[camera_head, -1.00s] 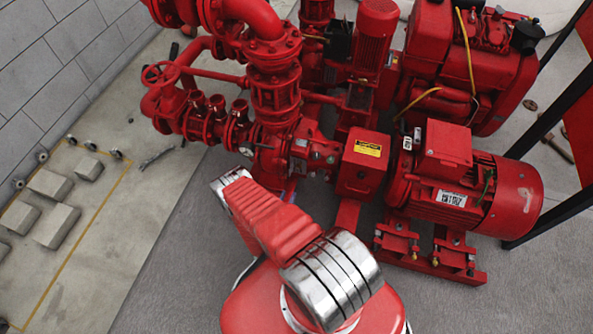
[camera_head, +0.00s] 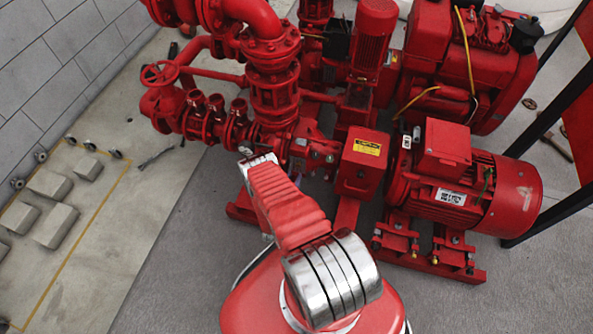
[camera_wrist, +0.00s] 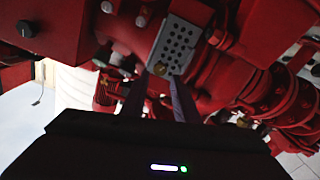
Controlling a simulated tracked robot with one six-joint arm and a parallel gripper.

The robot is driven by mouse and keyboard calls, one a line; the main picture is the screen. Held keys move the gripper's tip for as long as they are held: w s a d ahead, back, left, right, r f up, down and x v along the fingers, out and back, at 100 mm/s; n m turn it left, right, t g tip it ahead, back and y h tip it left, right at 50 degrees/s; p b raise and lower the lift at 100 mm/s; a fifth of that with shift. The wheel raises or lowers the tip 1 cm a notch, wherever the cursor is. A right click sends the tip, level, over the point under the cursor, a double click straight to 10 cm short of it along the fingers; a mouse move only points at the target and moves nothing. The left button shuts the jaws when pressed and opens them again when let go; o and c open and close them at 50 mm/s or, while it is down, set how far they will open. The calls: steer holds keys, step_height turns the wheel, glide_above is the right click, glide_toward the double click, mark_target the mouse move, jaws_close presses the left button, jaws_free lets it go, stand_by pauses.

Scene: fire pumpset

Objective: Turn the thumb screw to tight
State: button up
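In the wrist view, my gripper (camera_wrist: 160,82) reaches up with two dark fingers. The fingers are apart, with a gap between them. A small brass-coloured round part (camera_wrist: 160,69), which looks like the thumb screw, shows between or just beyond the fingertips, at the lower edge of a grey perforated plate (camera_wrist: 178,45). I cannot tell whether the fingers touch it. In the head view, the gripper and the screw are hidden behind my red and chrome arm, which points at the pump.
The red pump casing (camera_head: 277,152) and a box with a yellow label (camera_head: 362,158) stand near my arm. A red motor (camera_head: 463,185) is to the right. Pipes and a handwheel (camera_head: 160,74) are at the left. Concrete blocks (camera_head: 53,225) lie on the open floor at left.

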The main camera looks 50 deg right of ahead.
mark_target(298, 166)
steer(key=shift+x, duration=2.5)
steer(key=shift+c, duration=0.4)
jaws_close()
